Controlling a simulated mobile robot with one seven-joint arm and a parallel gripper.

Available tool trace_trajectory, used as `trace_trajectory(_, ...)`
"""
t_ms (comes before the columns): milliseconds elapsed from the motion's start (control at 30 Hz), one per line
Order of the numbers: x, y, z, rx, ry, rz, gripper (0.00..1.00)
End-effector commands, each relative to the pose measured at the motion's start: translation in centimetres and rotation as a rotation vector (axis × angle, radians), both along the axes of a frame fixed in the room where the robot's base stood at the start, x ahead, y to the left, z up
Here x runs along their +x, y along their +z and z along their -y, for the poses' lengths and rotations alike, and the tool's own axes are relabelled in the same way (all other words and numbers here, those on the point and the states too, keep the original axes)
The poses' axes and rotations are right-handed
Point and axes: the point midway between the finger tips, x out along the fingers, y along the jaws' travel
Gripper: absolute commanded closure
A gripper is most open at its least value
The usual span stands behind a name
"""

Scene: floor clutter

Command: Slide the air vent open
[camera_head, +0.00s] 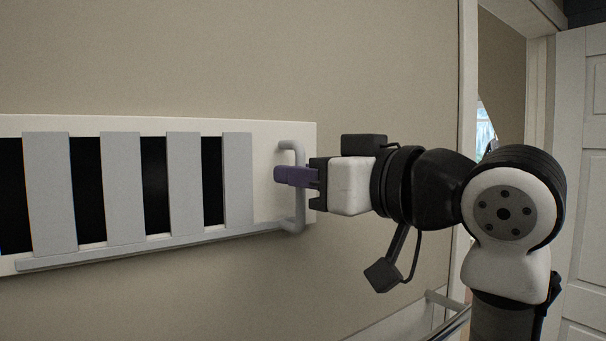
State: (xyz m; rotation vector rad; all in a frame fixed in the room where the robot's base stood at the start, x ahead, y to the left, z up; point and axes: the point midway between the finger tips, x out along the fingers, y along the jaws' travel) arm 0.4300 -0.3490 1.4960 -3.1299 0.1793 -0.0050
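The air vent (46,124) is a long white panel on the beige wall at the left, with a grey slatted slider (122,190) across it. Dark openings show between the grey slats. A grey upright handle (299,212) stands at the slider's right end. My gripper (284,175) reaches in from the right, its purple fingertips level with the middle of the handle and overlapping it in view. The fingers look close together, but I cannot tell whether they are closed around the handle bar, as they hide that part of it.
A white door frame (468,120) and a white panelled door (582,180) are at the right. A pale rail or ledge (405,318) runs low along the wall. The wall around the vent is bare.

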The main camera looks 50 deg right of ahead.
Motion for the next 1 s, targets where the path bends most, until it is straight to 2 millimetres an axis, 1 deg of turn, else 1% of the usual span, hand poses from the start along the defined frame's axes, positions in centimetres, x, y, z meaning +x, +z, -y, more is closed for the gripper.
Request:
trace_trajectory(233,-0.2,-0.1,-0.1,-0.002,0.002,-0.001,0.75)
trace_trajectory(367,-1.5,-0.3,-0.3,-0.002,0.001,0.0,0.75)
trace_trajectory(467,-3.4,-0.4,-0.5,-0.003,0.0,0.001,0.75)
trace_trajectory(700,-9.0,-0.4,-1.1,-0.002,-0.001,0.0,0.75)
trace_trajectory(800,-10.9,-0.3,-1.3,-0.002,0.0,0.0,0.75)
trace_trajectory(900,-12.3,-0.2,-1.4,-0.001,-0.001,0.0,0.75)
trace_trajectory(1000,-13.2,-0.1,-1.5,-0.001,0.001,0.0,0.75)
